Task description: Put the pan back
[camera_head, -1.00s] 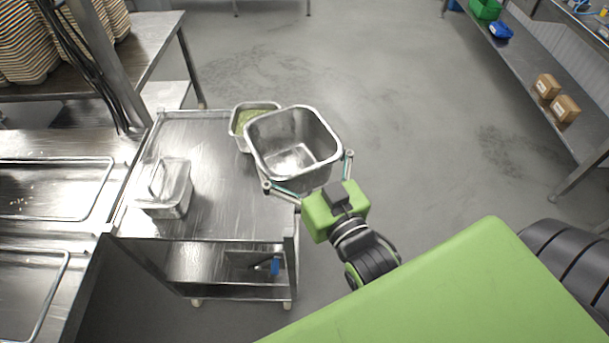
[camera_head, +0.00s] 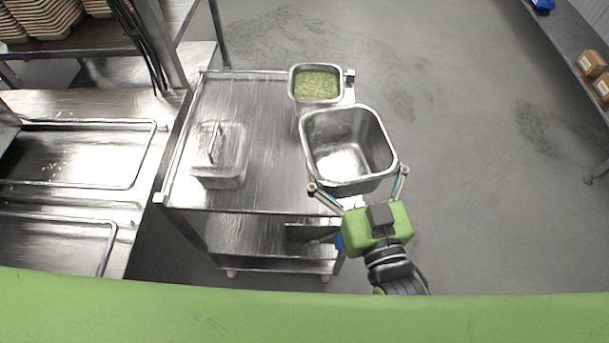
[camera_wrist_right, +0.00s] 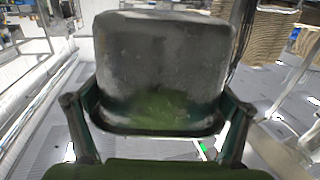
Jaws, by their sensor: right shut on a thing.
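A deep, empty steel pan (camera_head: 347,150) is in my right gripper (camera_head: 358,190), whose fingers are shut around its near side. The pan is upright, over the right edge of the steel cart (camera_head: 267,130); I cannot tell whether it touches the cart top. In the right wrist view the pan (camera_wrist_right: 160,65) fills the middle between the two fingers of my right gripper (camera_wrist_right: 155,120). My left gripper is not in view.
A steel pan of green food (camera_head: 316,84) stands at the cart's far right corner, behind the held pan. The counter with sunken wells (camera_head: 75,155) adjoins on the left. Open floor lies to the right.

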